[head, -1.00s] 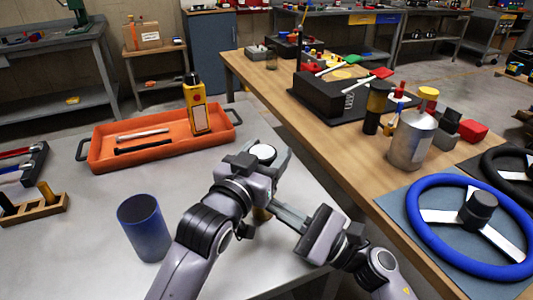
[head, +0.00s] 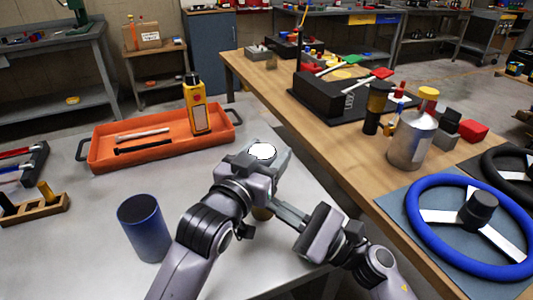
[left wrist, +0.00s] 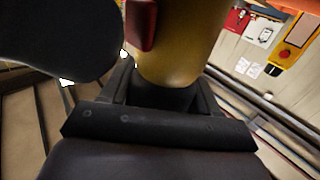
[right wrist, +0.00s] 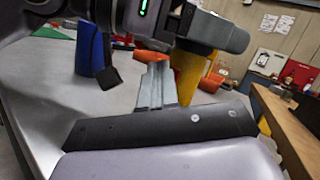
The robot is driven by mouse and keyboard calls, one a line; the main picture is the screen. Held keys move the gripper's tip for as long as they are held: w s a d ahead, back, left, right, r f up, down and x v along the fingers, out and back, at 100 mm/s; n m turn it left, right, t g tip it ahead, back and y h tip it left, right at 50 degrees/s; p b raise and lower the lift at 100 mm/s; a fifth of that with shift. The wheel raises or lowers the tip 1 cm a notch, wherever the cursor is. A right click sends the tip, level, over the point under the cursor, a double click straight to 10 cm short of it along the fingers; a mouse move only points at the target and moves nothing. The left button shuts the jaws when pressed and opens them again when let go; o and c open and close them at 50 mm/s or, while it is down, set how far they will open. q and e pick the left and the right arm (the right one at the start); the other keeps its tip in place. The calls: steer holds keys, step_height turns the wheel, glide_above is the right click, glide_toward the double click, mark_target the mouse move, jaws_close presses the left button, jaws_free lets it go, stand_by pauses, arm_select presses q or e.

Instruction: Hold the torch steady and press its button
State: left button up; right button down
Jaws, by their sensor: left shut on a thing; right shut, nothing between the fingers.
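The torch (left wrist: 185,40) is yellow with a dark lower part and a red button (left wrist: 142,22) on its side in the left wrist view. In the head view its round top (head: 262,151) glows bright white. My left gripper (head: 266,168) is shut around the torch and holds it roughly upright above the grey table. My right gripper (head: 278,204) is shut and empty, its fingers pointing at the torch from the right. In the right wrist view its fingertips (right wrist: 157,68) are beside the yellow body (right wrist: 190,72). I cannot tell whether they touch the button.
A blue cylinder (head: 145,228) stands on the grey table left of my left arm. An orange tray (head: 100,155) with a yellow bottle (head: 196,105) is behind. The wooden bench (head: 315,130) on the right carries a silver bottle (head: 410,140) and a blue steering wheel (head: 420,230).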

arm_select(q)
steer(key=shift+f, duration=0.1)
arm_select(e)
steer(key=shift+s+d, duration=0.1)
steer(key=shift+s, duration=0.15)
steer(key=shift+s+d, duration=0.3)
steer(key=shift+s, duration=0.65)
steer(key=shift+s+d, duration=0.35)
steer(key=shift+s, duration=0.65)
steer(key=shift+s+d, duration=0.3)
steer(key=shift+s, duration=0.65)
arm_select(q)
steer(key=o, duration=1.3)
steer(key=shift+s, duration=0.1)
